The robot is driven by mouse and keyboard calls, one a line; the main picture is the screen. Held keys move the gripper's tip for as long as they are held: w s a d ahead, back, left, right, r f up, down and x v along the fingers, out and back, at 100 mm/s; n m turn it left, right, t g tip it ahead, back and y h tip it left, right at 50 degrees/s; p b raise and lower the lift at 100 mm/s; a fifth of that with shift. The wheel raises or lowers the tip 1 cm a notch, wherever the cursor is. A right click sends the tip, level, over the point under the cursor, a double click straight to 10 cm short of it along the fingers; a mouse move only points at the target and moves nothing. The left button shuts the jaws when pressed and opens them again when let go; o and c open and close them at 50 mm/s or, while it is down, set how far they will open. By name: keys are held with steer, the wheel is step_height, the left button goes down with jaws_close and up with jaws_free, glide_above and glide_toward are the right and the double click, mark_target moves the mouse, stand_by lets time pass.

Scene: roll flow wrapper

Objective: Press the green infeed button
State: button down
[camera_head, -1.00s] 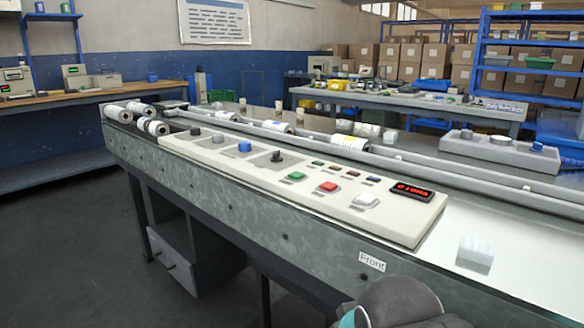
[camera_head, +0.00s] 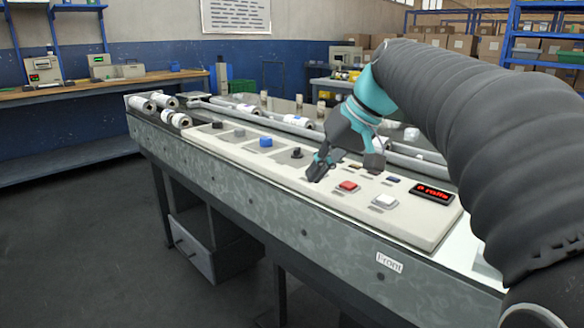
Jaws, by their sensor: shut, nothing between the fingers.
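The pale control panel (camera_head: 235,158) lies along the front edge of the machine. My gripper (camera_head: 317,174) is shut and empty, its fingertips pointing down at the panel, left of the red button (camera_head: 347,186). The green button is hidden behind my fingertips at that spot. Whether my fingertips touch it or hover just above, I cannot tell. A white button (camera_head: 384,201) sits right of the red one.
A blue knob (camera_head: 265,141) and a black knob (camera_head: 297,153) stand left of my gripper. A red-lit display (camera_head: 432,194) is at the panel's right end. White rolls (camera_head: 174,118) lie on the machine's far left. My arm covers the right side.

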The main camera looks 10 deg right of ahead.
steer(key=w+d+r+n+g+y+p, duration=0.1)
steer(key=w+d+r+n+y, duration=0.2)
steer(key=w+r, duration=0.4)
steer(key=w, duration=0.3)
steer(key=shift+r, duration=0.3)
steer(key=shift+f, duration=0.1)
step_height(320, 180, down, 8)
steer(key=b, duration=0.7)
steer(key=shift+r, duration=0.2)
steer(key=shift+f+b, duration=0.5)
steer(key=shift+b, duration=0.05)
steer(key=shift+f, duration=0.1)
steer(key=shift+f, duration=0.3)
